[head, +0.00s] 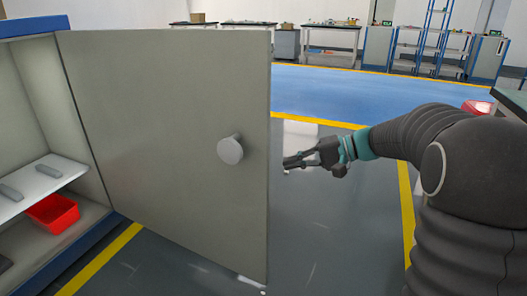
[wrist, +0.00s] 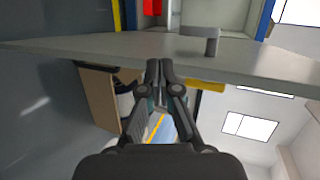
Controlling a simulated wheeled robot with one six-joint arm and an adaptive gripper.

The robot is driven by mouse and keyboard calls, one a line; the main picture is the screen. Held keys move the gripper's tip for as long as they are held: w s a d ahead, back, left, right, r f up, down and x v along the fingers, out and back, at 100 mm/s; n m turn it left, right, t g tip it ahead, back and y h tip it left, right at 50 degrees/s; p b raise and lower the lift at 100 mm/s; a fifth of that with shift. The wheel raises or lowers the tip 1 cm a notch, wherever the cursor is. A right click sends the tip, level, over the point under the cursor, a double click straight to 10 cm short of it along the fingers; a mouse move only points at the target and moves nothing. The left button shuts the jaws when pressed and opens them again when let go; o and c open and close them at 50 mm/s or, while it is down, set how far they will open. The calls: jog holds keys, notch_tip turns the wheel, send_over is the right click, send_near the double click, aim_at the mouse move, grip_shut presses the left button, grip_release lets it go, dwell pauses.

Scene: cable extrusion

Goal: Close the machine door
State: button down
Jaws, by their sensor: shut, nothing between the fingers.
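The machine door (head: 170,110) is a flat grey panel and stands wide open, hinged on the left at the cabinet. A round grey knob (head: 230,150) sits on its face near the free edge. My gripper (head: 287,163) is shut and empty, just right of the door's free edge in the picture. In the wrist view the shut fingertips (wrist: 159,64) point at the door (wrist: 100,45), which crosses the upper part, with the knob (wrist: 205,38) to their right. I cannot tell whether the fingertips touch the door.
The open cabinet (head: 48,110) at left has a white shelf (head: 45,185) with grey parts and a red bin (head: 53,213) below. Yellow lines mark the grey floor (head: 330,235). Workbenches (head: 333,38) and a blue rack (head: 437,30) stand far back.

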aim_at(263, 151)
jog(key=w+d+f+t+y, duration=0.1)
jog(key=w+d+t+y, duration=0.2)
jog(key=w, duration=0.6)
jog(key=shift+g+y, duration=0.5)
jog(key=shift+g, duration=0.1)
jog(key=shift+s+a+f, duration=0.1)
jog(key=shift+s+a, duration=0.1)
jog(key=shift+a, duration=1.65)
jog(key=shift+s+a, duration=0.2)
jog(key=shift+a, duration=1.6)
jog(key=shift+s+a+f, duration=0.1)
jog(key=shift+s+a, duration=0.1)
jog(key=shift+a, duration=1.65)
